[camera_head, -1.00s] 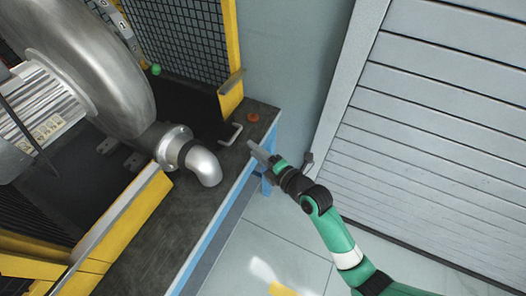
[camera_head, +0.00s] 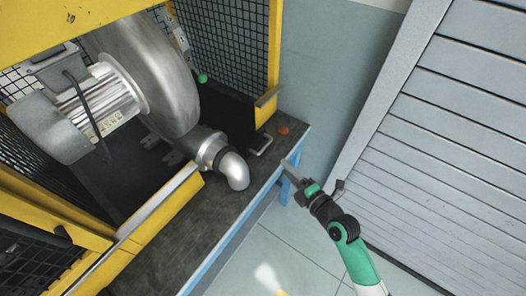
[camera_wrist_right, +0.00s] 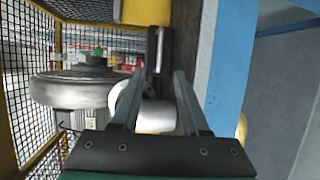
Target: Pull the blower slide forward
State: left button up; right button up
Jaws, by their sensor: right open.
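The grey metal blower (camera_head: 150,85), with its round housing, motor and bent outlet pipe, sits on a dark slide inside a yellow mesh cage. A small pale handle (camera_head: 262,145) stands at the slide's end near the bench's right edge. My right gripper (camera_head: 288,168) is open and empty, just right of and apart from the handle, by the bench edge. In the right wrist view, the open fingers (camera_wrist_right: 158,80) point toward the handle (camera_wrist_right: 160,45), which shows ahead between them. The blower (camera_wrist_right: 75,90) is to their left. My left gripper is not in view.
A yellow cage post (camera_head: 275,60) rises behind the handle. A red-orange button (camera_head: 283,130) sits on the bench (camera_head: 185,215) beside the handle. A grey slatted shutter (camera_head: 450,120) stands at right. Open floor (camera_head: 295,235) lies in front of the bench.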

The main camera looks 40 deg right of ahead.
jog(key=b+x, duration=0.3)
jog(key=x, duration=0.7)
jog(key=shift+w+d+f, duration=0.15)
jog(key=shift+w+d, duration=0.05)
jog(key=shift+w, duration=0.4)
grip_shut()
dwell(0.6)
